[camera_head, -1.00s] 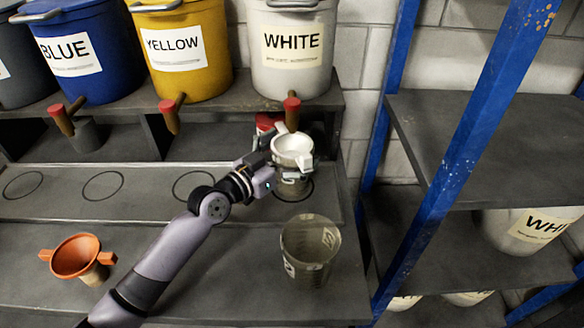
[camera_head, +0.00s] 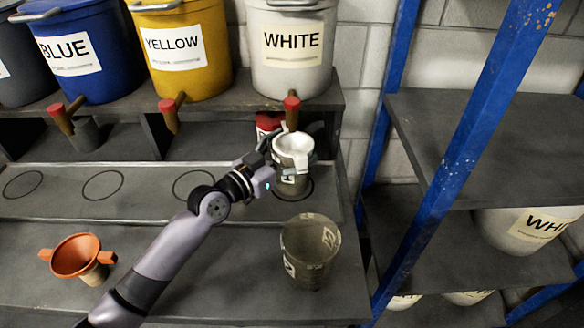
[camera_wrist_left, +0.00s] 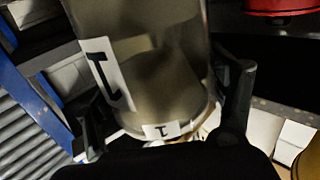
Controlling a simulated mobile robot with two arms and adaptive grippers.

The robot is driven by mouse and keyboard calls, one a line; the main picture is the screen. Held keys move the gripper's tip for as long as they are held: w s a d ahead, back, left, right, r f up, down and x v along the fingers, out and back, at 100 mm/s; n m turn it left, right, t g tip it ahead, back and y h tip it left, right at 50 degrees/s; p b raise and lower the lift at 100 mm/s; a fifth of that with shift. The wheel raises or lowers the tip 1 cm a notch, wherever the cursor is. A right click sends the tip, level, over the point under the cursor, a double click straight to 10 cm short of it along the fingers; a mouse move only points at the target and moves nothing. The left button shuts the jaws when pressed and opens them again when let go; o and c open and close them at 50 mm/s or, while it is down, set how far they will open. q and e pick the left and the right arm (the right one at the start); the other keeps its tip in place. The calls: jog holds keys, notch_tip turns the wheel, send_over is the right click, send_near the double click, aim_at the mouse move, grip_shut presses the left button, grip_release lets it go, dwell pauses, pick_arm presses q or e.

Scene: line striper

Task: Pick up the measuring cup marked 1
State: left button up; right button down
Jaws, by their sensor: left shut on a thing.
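My left gripper (camera_head: 283,168) is shut on a grey, see-through measuring cup (camera_head: 291,184), below the white bucket's tap. The left wrist view shows the cup (camera_wrist_left: 150,70) close up between the fingers, with a white label reading 1 on its side and a smaller 1 label near one end. A white, funnel-like piece (camera_head: 293,146) with a tab sits at the cup's top. A second grey see-through cup (camera_head: 308,262) stands apart on the front bench; its mark is hard to read. My right gripper is not in view.
Blue (camera_head: 82,48), yellow (camera_head: 180,52) and white (camera_head: 291,48) paint buckets stand on the upper shelf, with red-ended taps below. An orange funnel (camera_head: 76,257) stands at the front left. A blue rack post (camera_head: 460,150) rises to the right. Black circles mark the middle ledge.

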pick_arm(q)
jog(key=c, duration=0.4)
jog(key=shift+r, duration=0.15)
jog(key=shift+c, duration=0.2)
jog(key=shift+r, duration=0.1)
